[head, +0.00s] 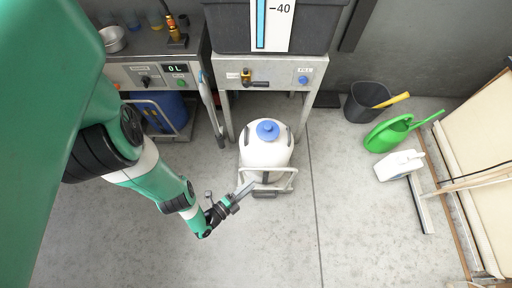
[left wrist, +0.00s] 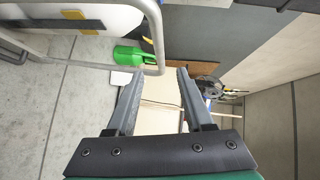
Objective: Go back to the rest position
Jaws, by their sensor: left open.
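My left gripper (head: 243,192) is open, beside the left end of the handle of a small cart in the head view. In the left wrist view its two fingers (left wrist: 157,95) stand apart with nothing between them, close to the grey tube handle (left wrist: 155,25). My left arm (head: 150,170) reaches in from the left. My right gripper is not in view.
A steel bench (head: 268,71) holds a dark tank (head: 225,28). A dark bucket (head: 366,103), a green watering can (head: 388,134) and a white jug (head: 399,165) stand to the right. A cream panel (head: 480,160) is at the far right. The front floor is clear.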

